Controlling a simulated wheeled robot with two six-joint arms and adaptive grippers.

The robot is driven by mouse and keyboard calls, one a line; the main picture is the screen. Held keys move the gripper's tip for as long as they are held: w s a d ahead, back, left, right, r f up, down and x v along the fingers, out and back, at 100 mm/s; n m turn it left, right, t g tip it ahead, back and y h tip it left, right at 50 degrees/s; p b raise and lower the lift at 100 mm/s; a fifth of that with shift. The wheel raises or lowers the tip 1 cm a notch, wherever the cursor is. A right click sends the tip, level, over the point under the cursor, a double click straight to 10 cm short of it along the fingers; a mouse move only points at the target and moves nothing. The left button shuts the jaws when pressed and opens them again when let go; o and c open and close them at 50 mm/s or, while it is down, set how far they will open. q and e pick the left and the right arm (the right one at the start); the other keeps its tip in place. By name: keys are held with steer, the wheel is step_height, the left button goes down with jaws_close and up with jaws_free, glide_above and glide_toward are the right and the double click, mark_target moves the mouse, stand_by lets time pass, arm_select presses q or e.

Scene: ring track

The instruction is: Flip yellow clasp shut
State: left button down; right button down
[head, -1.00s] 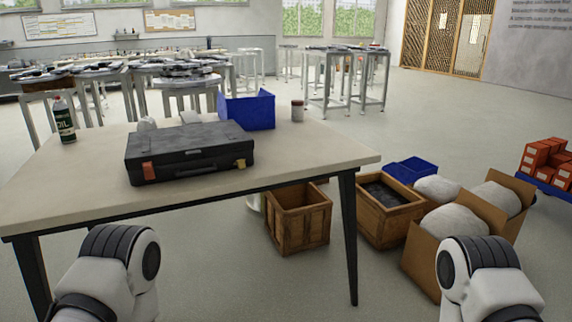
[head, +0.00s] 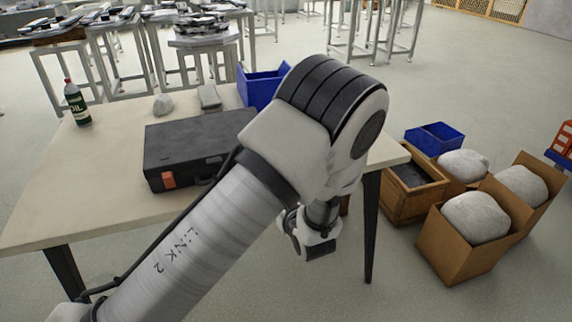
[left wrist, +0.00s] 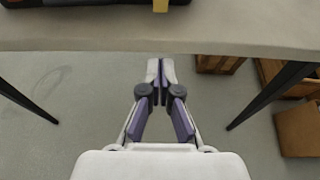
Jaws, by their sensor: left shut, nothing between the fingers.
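The black case (head: 185,143) lies closed-lidded on the table, with an orange clasp (head: 168,180) at its front left. The yellow clasp is hidden behind my left arm in the head view. In the left wrist view the yellow clasp (left wrist: 160,5) shows at the top edge, cut off, on the case's front edge (left wrist: 90,2). I cannot tell its position. My left gripper (left wrist: 161,68) is shut and empty, apart from the case, in front of the table edge and in line with the clasp. My right gripper is not in view.
The table (head: 75,185) has free room left of the case. Wooden crates (head: 412,190) and cardboard boxes (head: 470,235) stand on the floor at right.

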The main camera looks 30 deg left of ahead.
arm_select(q)
steer(key=r+x, duration=0.1)
steer(key=x, duration=0.8)
steer(key=shift+w+a+r+p, duration=0.25)
steer(key=shift+a+r+p, duration=0.05)
steer(key=shift+a, duration=0.05)
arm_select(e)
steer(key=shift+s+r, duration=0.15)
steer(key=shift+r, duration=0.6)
arm_select(q)
steer(key=shift+r, duration=0.1)
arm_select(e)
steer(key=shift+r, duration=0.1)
arm_select(q)
steer(key=shift+r+p, duration=0.2)
steer(key=shift+p, duration=0.15)
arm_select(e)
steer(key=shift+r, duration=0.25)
